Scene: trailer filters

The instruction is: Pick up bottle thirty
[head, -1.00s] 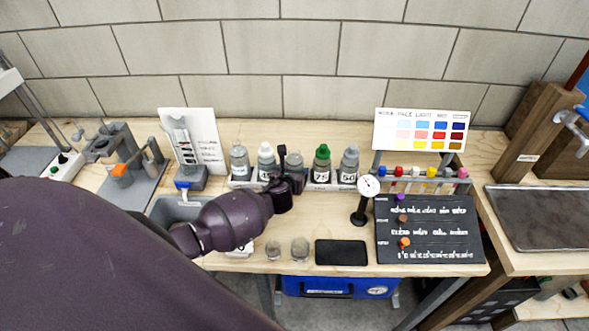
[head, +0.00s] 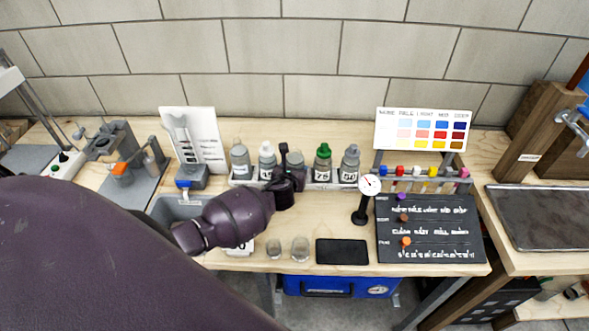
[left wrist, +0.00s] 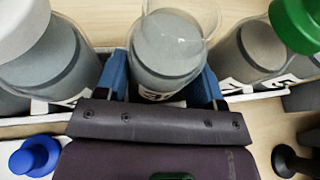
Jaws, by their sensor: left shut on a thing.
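The middle bottle (head: 296,159) of the row is grey and stands upright among the others, partly hidden by my left gripper (head: 288,172). In the left wrist view this bottle (left wrist: 168,62) has a clear, see-through top. The blue fingers of my left gripper (left wrist: 163,85) are on its two sides, shut on it. Its label is mostly covered, so I cannot read its number. It appears to be still down in the rack (head: 317,186). My right gripper is in neither view.
A white-capped bottle (head: 267,160) stands left of the held one and a green-capped bottle (head: 323,162) right of it, both close. A dial gauge (head: 369,186) stands further right. Two small glasses (head: 300,247) and a black pad (head: 342,252) lie in front.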

